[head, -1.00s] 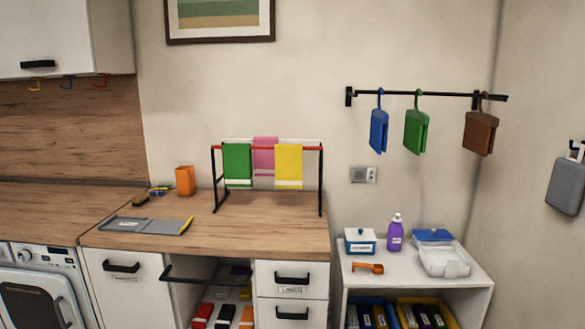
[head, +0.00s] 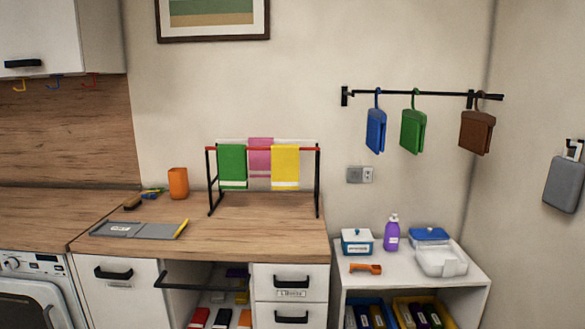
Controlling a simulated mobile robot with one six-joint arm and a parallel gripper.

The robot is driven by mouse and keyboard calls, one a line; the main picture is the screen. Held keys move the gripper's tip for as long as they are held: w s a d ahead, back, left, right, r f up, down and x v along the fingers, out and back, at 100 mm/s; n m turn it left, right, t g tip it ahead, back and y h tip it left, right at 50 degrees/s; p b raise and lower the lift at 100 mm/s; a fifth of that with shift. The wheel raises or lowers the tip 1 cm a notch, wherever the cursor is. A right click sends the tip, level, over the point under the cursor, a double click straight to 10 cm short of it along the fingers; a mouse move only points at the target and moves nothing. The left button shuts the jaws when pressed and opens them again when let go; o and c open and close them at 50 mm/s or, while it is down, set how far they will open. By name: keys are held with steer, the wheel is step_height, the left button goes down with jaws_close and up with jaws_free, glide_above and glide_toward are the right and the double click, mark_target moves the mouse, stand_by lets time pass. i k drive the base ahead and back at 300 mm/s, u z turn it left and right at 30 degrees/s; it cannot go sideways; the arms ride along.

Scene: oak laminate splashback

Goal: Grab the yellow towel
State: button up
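The yellow towel (head: 285,166) hangs over the red front bar of a small drying rack (head: 317,185) on the wooden counter. It is the rightmost of the towels there, with a pale stripe near its lower edge. A green towel (head: 232,166) hangs at the left of the same bar. A pink towel (head: 261,152) hangs between them, farther back on a pale bar, partly behind the yellow one. My gripper is not in the head view.
The counter in front of the rack is clear. A black handle bar (head: 200,287) juts out below. A white shelf (head: 410,287) stands at right.

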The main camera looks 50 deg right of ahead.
mark_target(284, 158)
steer(key=u, duration=0.1)
steer(key=i, duration=1)
steer(key=u, duration=0.35)
